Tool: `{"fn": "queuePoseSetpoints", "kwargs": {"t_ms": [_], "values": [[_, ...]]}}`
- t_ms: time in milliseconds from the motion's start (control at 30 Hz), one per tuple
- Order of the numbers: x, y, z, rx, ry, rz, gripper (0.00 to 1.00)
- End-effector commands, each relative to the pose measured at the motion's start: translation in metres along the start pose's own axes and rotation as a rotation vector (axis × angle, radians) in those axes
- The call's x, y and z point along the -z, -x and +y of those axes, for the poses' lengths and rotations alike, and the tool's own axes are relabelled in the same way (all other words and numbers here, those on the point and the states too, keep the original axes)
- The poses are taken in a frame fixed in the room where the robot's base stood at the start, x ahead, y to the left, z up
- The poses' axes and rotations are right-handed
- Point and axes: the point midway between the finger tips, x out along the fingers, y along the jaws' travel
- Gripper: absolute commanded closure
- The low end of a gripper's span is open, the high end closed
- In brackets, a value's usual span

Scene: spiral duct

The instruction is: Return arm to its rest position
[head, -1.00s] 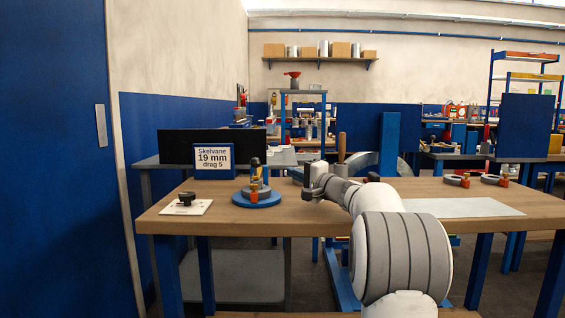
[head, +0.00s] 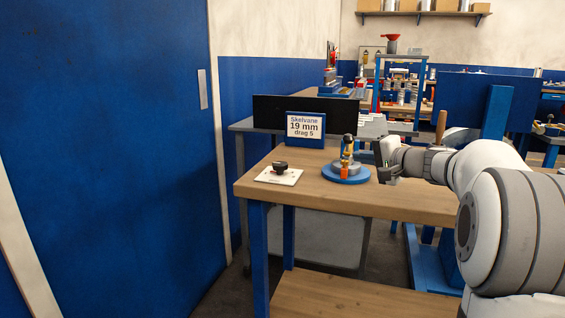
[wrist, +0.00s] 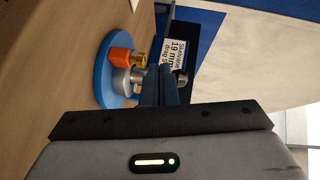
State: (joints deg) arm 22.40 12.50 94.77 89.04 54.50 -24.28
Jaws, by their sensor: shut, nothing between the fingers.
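My arm reaches in from the right of the head view, and my gripper (head: 385,160) is above the wooden bench (head: 415,200), just right of a blue round base (head: 346,175). In the wrist view the gripper's dark fingers (wrist: 160,85) are together with nothing between them. The blue base also shows there (wrist: 103,70), beyond the fingers. It carries a grey ring with orange and brass parts, partly hidden by the fingers.
A white plate with a black knob (head: 280,170) lies at the bench's left end. A sign reading "Skelvane 19 mm drag 5" (head: 305,127) stands behind. A blue door (head: 100,150) fills the left. Shelves and other benches stand at the back.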

Motion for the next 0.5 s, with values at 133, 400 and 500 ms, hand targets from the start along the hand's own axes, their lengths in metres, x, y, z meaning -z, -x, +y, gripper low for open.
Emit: {"fn": "queuePoseSetpoints", "kwargs": {"t_ms": [133,400,500], "values": [[-0.072,0.021,-0.039,-0.187,0.080,-0.141,1.00],[-0.177,0.091,-0.056,-0.523,0.265,-0.352,1.00],[-0.206,0.126,-0.060,-0.643,0.350,-0.419,1.00]]}}
